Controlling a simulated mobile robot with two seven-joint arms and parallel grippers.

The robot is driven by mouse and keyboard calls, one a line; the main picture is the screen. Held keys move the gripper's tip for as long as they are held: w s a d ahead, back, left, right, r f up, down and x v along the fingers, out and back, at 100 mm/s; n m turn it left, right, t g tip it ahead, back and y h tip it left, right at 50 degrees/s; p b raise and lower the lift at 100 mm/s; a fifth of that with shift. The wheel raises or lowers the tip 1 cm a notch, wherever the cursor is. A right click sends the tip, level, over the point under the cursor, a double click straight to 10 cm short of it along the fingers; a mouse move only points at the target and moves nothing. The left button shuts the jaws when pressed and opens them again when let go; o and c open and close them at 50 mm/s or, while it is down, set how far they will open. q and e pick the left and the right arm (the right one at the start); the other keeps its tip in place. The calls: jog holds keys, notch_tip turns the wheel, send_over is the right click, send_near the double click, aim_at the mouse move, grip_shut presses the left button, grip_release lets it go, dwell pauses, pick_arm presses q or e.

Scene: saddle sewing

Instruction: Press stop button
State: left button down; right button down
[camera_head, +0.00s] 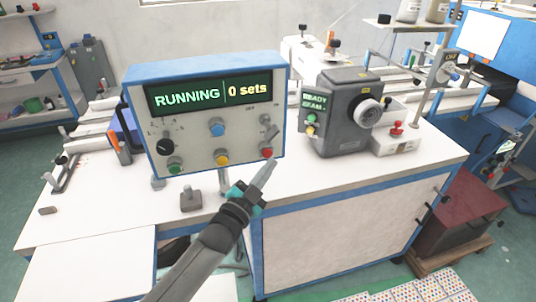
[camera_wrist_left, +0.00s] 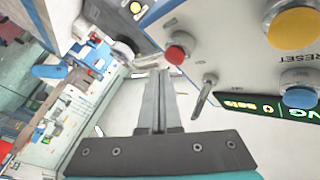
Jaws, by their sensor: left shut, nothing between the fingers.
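The control box (camera_head: 206,115) stands on the white table, and its display (camera_head: 203,94) reads "RUNNING" and "0 sets". A red button (camera_head: 267,152), which looks like the stop button, sits at the lower right of its front panel. It also shows in the left wrist view (camera_wrist_left: 177,53). My left gripper (camera_head: 268,168) is shut and empty, its fingertips just below the red button in the head view. In the left wrist view the fingertips (camera_wrist_left: 158,76) end close to the red button; I cannot tell whether they touch it. My right gripper is out of view.
A yellow button (camera_head: 222,159), a green button (camera_head: 174,169), a blue button (camera_head: 217,128) and a small toggle lever (camera_wrist_left: 205,95) share the panel. A grey machine (camera_head: 342,115) with a "READY" display stands to the right. The white table (camera_head: 330,176) is bare in front.

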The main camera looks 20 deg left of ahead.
pick_arm(q)
jog(key=shift+w, duration=0.1)
dwell(0.7)
jog(key=shift+w+a, duration=0.2)
jog(key=shift+w, duration=0.05)
jog(key=shift+w+a+b, duration=0.3)
jog(key=shift+w, duration=0.1)
dwell(0.8)
jog(key=shift+s+d, duration=0.1)
dwell(0.3)
jog(key=shift+s+d+p, duration=0.4)
jog(key=shift+s+p, duration=0.2)
jog(key=shift+s, duration=0.05)
jog(key=s+d+p, duration=0.1)
jog(key=s+d, duration=0.1)
jog(key=s+p, duration=0.1)
jog(key=s, duration=0.1)
jog(key=shift+s+d+p, duration=0.1)
jog(key=shift+d+p, duration=0.2)
jog(key=shift+d, duration=0.1)
